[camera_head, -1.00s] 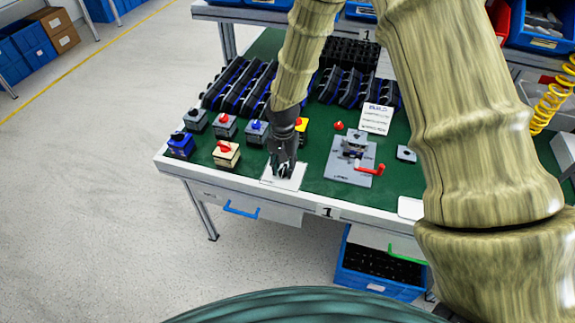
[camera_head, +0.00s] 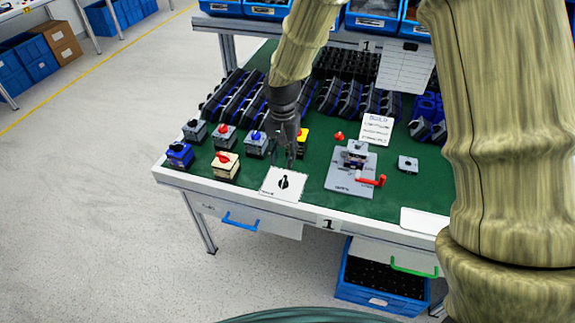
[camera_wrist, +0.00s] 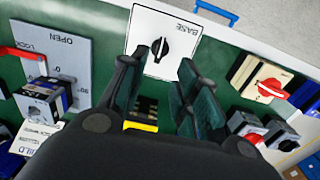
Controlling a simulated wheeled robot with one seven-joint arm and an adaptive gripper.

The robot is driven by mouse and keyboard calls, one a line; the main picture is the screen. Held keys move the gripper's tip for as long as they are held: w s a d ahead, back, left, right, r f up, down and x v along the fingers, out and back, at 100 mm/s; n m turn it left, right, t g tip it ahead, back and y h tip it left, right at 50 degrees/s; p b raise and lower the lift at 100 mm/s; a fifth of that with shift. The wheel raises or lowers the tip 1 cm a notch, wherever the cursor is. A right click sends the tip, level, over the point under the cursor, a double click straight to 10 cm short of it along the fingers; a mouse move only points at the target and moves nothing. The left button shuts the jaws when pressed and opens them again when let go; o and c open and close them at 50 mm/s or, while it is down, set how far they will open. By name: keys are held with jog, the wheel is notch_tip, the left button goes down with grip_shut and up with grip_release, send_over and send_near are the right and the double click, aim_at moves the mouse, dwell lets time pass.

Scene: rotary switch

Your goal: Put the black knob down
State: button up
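The black knob (camera_head: 284,182) lies on the white sheet (camera_head: 270,191) near the front edge of the green table. The wrist view shows the knob (camera_wrist: 161,46) near the middle of the white sheet, which bears the word BASE. My gripper (camera_head: 293,160) is above and behind the knob. In the wrist view its dark fingers (camera_wrist: 165,80) are spread apart with nothing between them, and the knob shows beyond their tips, clear of them.
Several switch boxes, such as the cream one with a red knob (camera_head: 225,166), stand left of the sheet. A grey plate (camera_head: 342,181) with a fixture and red handle (camera_head: 371,180) is to the right. Blue-black parts fill the back.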

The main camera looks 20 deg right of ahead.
jog(key=shift+r, duration=1.4)
